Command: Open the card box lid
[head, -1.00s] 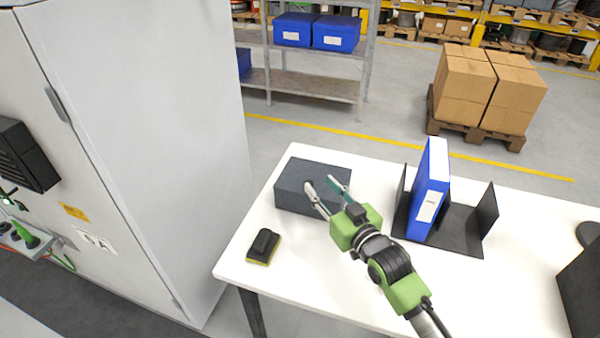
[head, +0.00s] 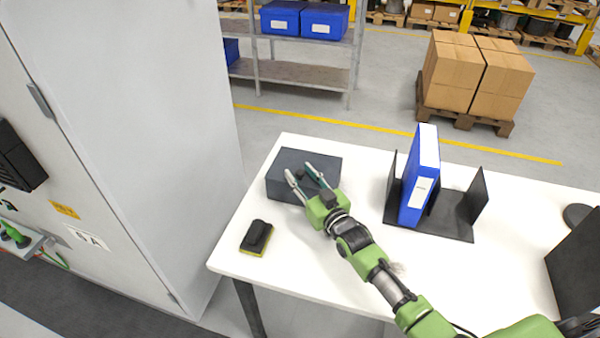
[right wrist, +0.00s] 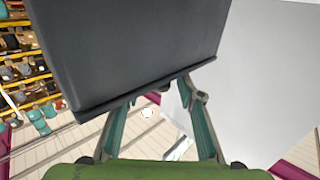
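The card box (head: 330,165) is a dark grey box at the back left of the white table in the head view. Its lid looks closed, with a small dark knob (head: 300,174) on it. My right gripper (head: 299,173) is open, its two fingers apart at the box's near side, with the knob between their tips. In the right wrist view, a large dark panel of the box (right wrist: 130,45) fills the top, and the open fingers (right wrist: 162,100) reach its lower edge. Contact cannot be told. My left gripper is not in view.
A black and yellow eraser-like block (head: 256,237) lies on the table (head: 290,270) at the front left. A black stand (head: 455,215) holding a blue binder (head: 420,180) is to the right of the box. A tall grey cabinet (head: 140,130) stands at the left.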

